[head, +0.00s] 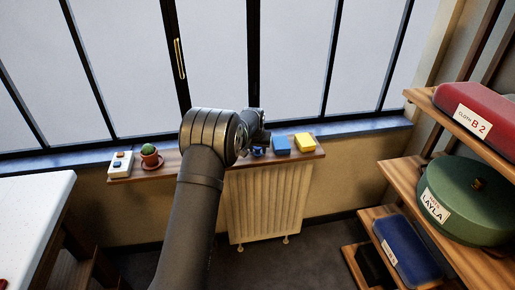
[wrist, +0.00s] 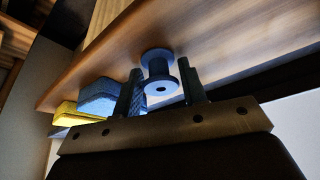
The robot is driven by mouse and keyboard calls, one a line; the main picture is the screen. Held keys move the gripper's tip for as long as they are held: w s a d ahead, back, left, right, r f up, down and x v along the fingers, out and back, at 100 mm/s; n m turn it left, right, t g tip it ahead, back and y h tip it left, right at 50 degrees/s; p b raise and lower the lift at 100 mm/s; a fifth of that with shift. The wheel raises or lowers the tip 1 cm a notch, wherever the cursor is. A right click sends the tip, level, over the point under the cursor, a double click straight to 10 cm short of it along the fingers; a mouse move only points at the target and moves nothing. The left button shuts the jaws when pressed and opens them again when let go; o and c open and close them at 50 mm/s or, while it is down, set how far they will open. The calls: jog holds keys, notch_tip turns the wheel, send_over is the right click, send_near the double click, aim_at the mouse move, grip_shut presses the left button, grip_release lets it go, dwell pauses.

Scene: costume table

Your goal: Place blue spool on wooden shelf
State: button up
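The blue spool (wrist: 161,88) is in the wrist view with the flange with the hole toward me and the other flange by the wooden shelf (wrist: 230,35). My gripper (wrist: 160,72) has one finger on each side of the spool, very close to its flange; I cannot tell whether they touch it. In the head view the spool (head: 259,152) shows small beside the end of my arm, over the narrow wooden shelf (head: 182,163) under the window. My fingers are too small to make out there.
On the shelf, a blue block (head: 280,145) and a yellow block (head: 304,142) stand to the right; a potted cactus (head: 149,155) and a white switch box (head: 120,163) to the left. A radiator (head: 262,205) is below. A rack at right holds labelled cases (head: 475,200).

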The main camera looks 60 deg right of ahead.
jog(key=shift+o, duration=1.3)
jog(key=shift+r, duration=0.2)
jog(key=v, duration=1.2)
jog(key=shift+s+f, duration=0.1)
jog(key=shift+f, duration=0.05)
